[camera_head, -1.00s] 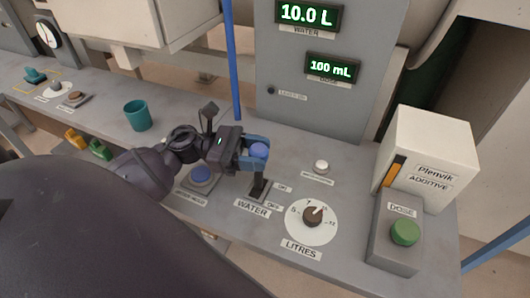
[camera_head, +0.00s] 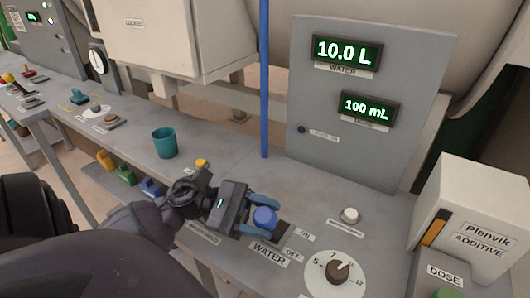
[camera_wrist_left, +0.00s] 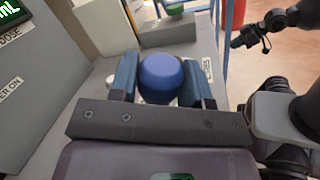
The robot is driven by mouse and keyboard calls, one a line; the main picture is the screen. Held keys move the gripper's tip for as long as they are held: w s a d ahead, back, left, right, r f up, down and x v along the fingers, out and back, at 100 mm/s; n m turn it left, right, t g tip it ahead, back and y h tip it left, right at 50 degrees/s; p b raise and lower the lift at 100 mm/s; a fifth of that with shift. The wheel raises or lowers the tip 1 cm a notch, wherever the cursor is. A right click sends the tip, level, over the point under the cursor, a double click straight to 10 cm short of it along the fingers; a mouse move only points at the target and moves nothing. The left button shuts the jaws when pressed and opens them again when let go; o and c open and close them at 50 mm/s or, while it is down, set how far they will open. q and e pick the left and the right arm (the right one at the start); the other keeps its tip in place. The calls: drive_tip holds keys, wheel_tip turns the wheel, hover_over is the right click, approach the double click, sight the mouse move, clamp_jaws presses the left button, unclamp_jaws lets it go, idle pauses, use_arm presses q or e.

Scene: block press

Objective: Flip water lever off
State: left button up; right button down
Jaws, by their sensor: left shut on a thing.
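The water lever has a round blue knob (camera_head: 264,218) on a black base (camera_head: 284,232), beside ON and OFF labels and above the WATER label. My left gripper (camera_head: 262,217) is shut on the knob, one blue finger on each side. The left wrist view shows the knob (camera_wrist_left: 163,77) between the fingers (camera_wrist_left: 162,82). The knob sits low and left of its base, so the lever looks tilted; the stem is mostly hidden. In the left wrist view a dark arm end (camera_wrist_left: 262,32), seemingly my right gripper, hangs clear of the bench; its jaws are unclear.
A litres dial (camera_head: 338,271) and a white button (camera_head: 349,215) are close by on the bench. The white additive box (camera_head: 476,210) stands at the right. The panel's water display (camera_head: 347,52) reads 10.0 L. A blue pole (camera_head: 264,90) and teal cup (camera_head: 164,142) stand behind.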

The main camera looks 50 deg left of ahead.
use_arm(q)
drive_tip(key=shift+f, duration=0.2)
drive_tip(key=o, duration=1.3)
drive_tip(key=shift+s+r, duration=0.1)
drive_tip(key=v, duration=0.9)
drive_tip(key=shift+a, duration=0.15)
drive_tip(key=shift+s+a, duration=0.3)
drive_tip(key=shift+a, duration=0.4)
